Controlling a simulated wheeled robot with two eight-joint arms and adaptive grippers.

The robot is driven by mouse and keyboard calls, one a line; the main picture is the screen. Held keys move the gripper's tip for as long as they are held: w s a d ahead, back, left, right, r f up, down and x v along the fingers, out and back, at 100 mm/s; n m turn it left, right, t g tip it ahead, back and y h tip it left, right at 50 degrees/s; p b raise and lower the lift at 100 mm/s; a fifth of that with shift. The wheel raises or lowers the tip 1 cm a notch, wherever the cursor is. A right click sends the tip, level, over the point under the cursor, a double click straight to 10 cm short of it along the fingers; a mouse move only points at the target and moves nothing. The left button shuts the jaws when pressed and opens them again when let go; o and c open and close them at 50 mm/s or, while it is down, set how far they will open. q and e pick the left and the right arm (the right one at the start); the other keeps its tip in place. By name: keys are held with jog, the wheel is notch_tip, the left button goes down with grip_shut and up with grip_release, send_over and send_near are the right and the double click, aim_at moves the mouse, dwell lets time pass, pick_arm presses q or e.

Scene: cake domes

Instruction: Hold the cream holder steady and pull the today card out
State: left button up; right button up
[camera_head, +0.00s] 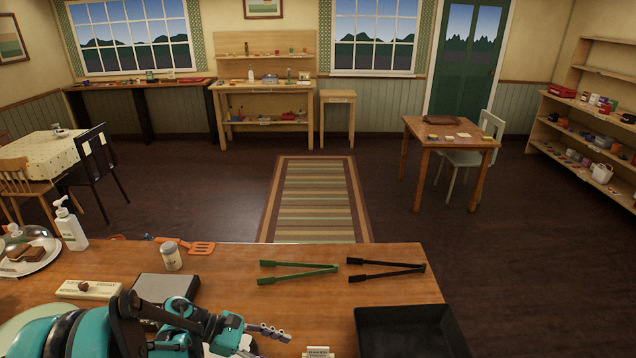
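A small pale card with dark print, likely the today card (318,352), shows at the bottom edge of the view. Its lower part and whatever holds it are cut off, so I cannot make out the cream holder there. A long cream block (88,290) with print on its front and a small brown piece on top lies on the table at the left. My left gripper (282,334) is just left of the card and apart from it. Its grey fingers point right, seen edge-on, and the gap between them is unclear. My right gripper is not in view.
A black tray (408,310) stands right of the card. Green tongs (298,271) and black tongs (386,270) lie behind. A grey box (166,288), a jar (171,256) and an orange spatula (200,247) are at the left. The wood between the tongs and card is clear.

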pick_arm(q)
jog(key=b+x, duration=0.3)
jog(key=x, duration=0.5)
jog(key=shift+d+f, duration=0.1)
jog(key=shift+d+f+b, duration=0.2)
jog(key=shift+d+b, duration=0.15)
jog(key=shift+d, duration=0.3)
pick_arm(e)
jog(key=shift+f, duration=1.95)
pick_arm(q)
grip_shut()
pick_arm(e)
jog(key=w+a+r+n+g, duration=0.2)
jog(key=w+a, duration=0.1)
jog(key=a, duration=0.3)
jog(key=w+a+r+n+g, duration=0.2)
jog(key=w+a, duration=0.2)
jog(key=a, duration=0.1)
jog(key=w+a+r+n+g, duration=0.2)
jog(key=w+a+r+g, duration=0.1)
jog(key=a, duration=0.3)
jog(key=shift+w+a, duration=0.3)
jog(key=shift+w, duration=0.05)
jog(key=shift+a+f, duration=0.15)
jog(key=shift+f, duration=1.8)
pick_arm(q)
jog(key=shift+f, duration=0.1)
